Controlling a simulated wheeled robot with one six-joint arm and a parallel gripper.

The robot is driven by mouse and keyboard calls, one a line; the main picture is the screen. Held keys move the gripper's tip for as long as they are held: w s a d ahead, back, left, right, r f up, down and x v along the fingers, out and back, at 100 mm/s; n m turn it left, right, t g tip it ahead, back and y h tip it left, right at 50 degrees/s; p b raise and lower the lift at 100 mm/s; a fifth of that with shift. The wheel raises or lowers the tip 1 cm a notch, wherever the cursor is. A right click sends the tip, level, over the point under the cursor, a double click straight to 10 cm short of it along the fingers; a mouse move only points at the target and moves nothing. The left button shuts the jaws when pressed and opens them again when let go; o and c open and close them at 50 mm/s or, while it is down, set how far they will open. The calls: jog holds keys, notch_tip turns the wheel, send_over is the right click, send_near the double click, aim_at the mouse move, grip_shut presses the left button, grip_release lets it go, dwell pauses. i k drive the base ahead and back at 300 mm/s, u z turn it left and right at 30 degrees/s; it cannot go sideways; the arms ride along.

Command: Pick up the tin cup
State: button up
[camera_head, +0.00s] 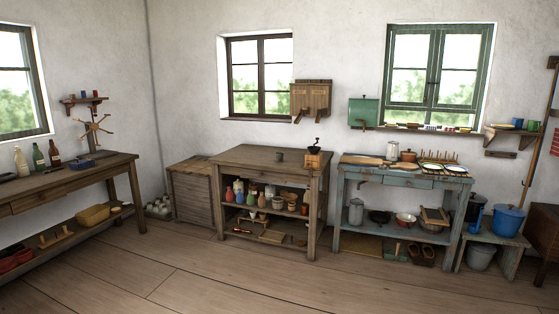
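My gripper is not in view.
A coffee grinder (313,153) stands at the table's right end. A wooden crate (190,190) is on its left, a blue-grey table (400,178) with dishes on its right. A long workbench (60,182) lines the left wall. The plank floor (200,275) in front is clear.

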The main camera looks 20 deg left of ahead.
aim_at(280, 156)
jog(key=u, duration=0.25)
jog(key=i, duration=0.45)
jog(key=u, duration=1)
jog(key=i, duration=1.3)
jog(key=u, duration=0.8)
jog(key=i, duration=2.1)
jog(key=z, duration=0.2)
jog(key=i, duration=1.3)
jog(key=z, duration=1.35)
jog(key=i, duration=1)
jog(key=z, duration=0.9)
jog(key=i, duration=0.25)
jog(key=z, duration=0.2)
